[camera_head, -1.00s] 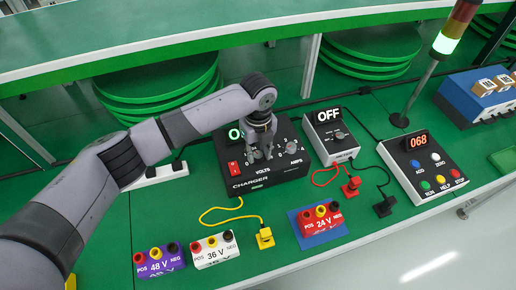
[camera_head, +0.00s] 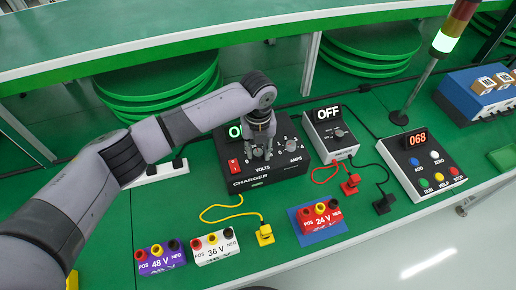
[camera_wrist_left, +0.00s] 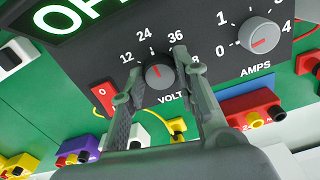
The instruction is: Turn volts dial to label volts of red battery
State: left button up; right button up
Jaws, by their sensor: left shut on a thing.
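The black charger (camera_head: 239,183) stands on the green table, with its volts dial (camera_wrist_left: 158,77) in the left wrist view. The dial is a round grey knob with a red mark, below the labels 12, 24 and 36; another label is mostly hidden by a finger. My left gripper (camera_head: 259,154) is shut on the dial, one finger on each side, and it also shows in the left wrist view (camera_wrist_left: 156,75). The red battery (camera_head: 324,222) is labelled 24 V and lies on a blue pad (camera_head: 342,232). My right gripper is not in view.
The amps dial (camera_wrist_left: 260,36) is right of the volts dial. The red switch (camera_wrist_left: 103,97) is on its left. Purple 48 V (camera_head: 160,262) and white 36 V (camera_head: 215,252) batteries stand in front. A yellow plug (camera_head: 265,236) lies nearby. A button box (camera_head: 422,165) is at right.

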aim_at(258, 152)
pick_arm(q)
jog(key=o, duration=1.2)
jog(key=shift+c, duration=0.2)
notch_tip(258, 152, up, 12)
